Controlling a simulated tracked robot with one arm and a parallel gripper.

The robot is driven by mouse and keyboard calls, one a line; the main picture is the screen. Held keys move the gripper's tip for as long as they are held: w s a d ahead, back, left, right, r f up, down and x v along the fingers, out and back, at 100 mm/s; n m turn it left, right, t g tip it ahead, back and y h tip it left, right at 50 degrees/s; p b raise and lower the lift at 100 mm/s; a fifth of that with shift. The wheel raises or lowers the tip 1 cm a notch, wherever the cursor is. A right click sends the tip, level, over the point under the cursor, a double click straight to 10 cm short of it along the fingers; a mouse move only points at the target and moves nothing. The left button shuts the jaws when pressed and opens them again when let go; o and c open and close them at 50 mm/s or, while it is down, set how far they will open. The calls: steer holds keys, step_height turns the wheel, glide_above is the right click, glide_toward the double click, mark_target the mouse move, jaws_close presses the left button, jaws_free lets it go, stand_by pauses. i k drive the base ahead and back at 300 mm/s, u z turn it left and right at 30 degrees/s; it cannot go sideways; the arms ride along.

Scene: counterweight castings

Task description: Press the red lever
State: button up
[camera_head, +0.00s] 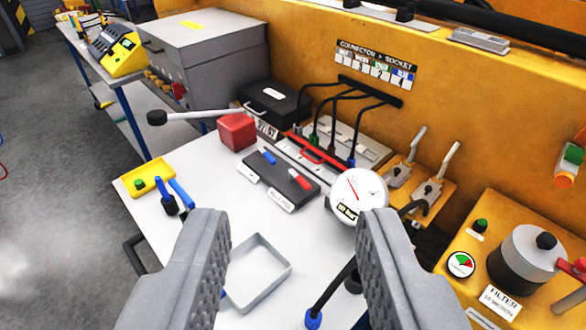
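My gripper (292,218) is open, with its two grey fingers wide apart over the front of the white table; nothing is between the fingertips. A red block (236,131) sits at the table's back left. A pale rod with a black knob (157,118) reaches left from beside it. A long red bar (312,152) lies along the cable connector panel. A red handle (572,268) is partly cut off at the right edge by the filter. I cannot tell which of these red parts is the lever. All are beyond or beside my fingers, untouched.
A grey tray (284,275) and a round dial gauge (358,196) stand near my fingers. A dark holder (266,178) carries a blue and a red piece. A yellow tray (148,180) is at left. Two metal toggle levers (447,160) stand at right.

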mark_target(293, 175)
steer(key=z, duration=0.05)
steer(key=k, duration=1.25)
steer(key=u, duration=0.45)
steer(key=i, duration=1.95)
steer(key=z, duration=0.8)
